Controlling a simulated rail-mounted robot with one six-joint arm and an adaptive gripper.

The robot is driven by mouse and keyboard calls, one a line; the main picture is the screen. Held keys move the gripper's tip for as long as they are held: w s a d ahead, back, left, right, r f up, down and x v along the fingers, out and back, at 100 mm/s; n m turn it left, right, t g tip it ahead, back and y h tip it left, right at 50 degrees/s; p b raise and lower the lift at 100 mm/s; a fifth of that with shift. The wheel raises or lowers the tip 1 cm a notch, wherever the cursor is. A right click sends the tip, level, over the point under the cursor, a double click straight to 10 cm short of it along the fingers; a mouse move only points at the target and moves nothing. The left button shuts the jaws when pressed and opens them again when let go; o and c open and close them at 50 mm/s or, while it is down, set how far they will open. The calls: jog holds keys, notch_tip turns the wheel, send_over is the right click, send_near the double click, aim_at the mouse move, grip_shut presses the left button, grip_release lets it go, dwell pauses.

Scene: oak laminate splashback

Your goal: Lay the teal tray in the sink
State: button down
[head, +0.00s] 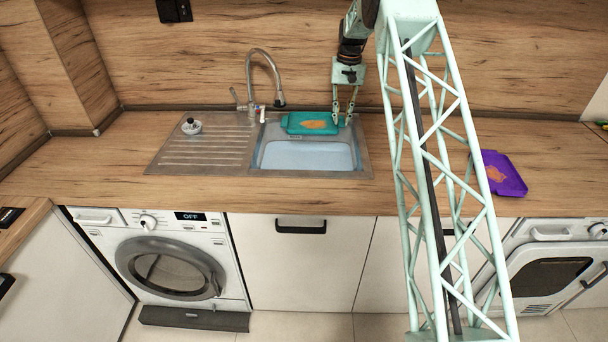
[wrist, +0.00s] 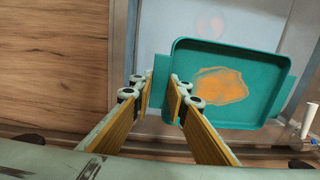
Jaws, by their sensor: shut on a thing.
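The teal tray (head: 296,122) has an orange patch on its inner face and a tab at each end. In the head view it is over the back part of the sink (head: 306,156). In the wrist view the tray (wrist: 265,70) fills the right half, with the pale sink basin (wrist: 170,28) beyond it. My gripper (head: 342,121) is at the tray's right end in the head view. In the wrist view my gripper (wrist: 162,88) is shut on the tab at the tray's near end. I cannot tell whether the tray touches the sink.
A tall faucet (head: 268,66) stands behind the sink. A small strainer plug (head: 191,126) sits on the drainboard (head: 198,150) at the left. A purple tray (head: 503,177) with an orange patch lies on the counter at the right. The wooden counter (head: 100,178) left of the drainboard is clear.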

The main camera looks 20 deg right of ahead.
dwell(0.3)
jog(key=b, duration=0.2)
send_over(337, 160)
notch_tip(337, 160, down, 13)
jog(key=shift+d+f, duration=0.1)
jog(key=shift+f, duration=0.1)
dwell(0.5)
jog(key=shift+f+b, duration=0.3)
jog(key=shift+f, duration=1.95)
jog(key=c, duration=2.5)
grip_release()
jog(key=shift+s, duration=0.1)
jog(key=shift+c, duration=0.2)
